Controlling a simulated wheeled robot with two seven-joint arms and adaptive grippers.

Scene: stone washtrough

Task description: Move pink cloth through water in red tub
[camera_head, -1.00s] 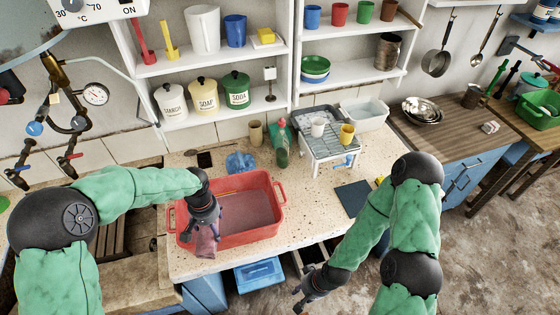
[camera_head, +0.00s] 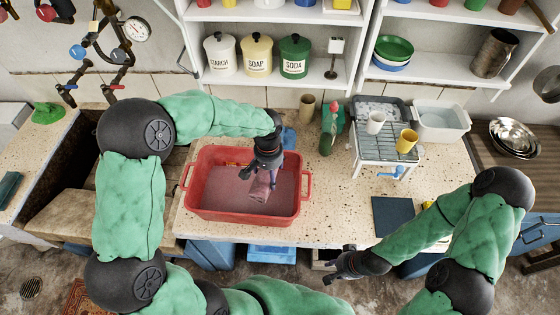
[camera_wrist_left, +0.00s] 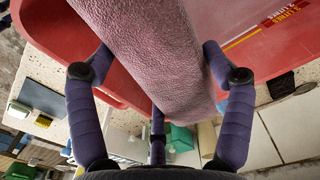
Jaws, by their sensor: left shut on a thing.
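The red tub (camera_head: 192,190) stands on the speckled counter, with pinkish see-through water (camera_head: 225,187) in it. My left gripper (camera_head: 267,165) is over the right half of the tub, shut on the rolled pink cloth (camera_head: 261,188). The cloth hangs inside the tub's outline; I cannot tell how deep its lower end sits. In the left wrist view the cloth (camera_wrist_left: 155,65) lies between the fingers, with the tub's red wall (camera_wrist_left: 255,25) behind. My right gripper (camera_head: 338,267) is empty, low in front of the counter's front edge; its finger opening is unclear.
A green bottle (camera_head: 328,135), a tan cup (camera_head: 307,104) and a white rack (camera_head: 385,150) with cups stand behind and right of the tub. A dark blue mat (camera_head: 394,215) lies at right. The counter between tub and mat is clear. A blue bin (camera_head: 271,252) sits below.

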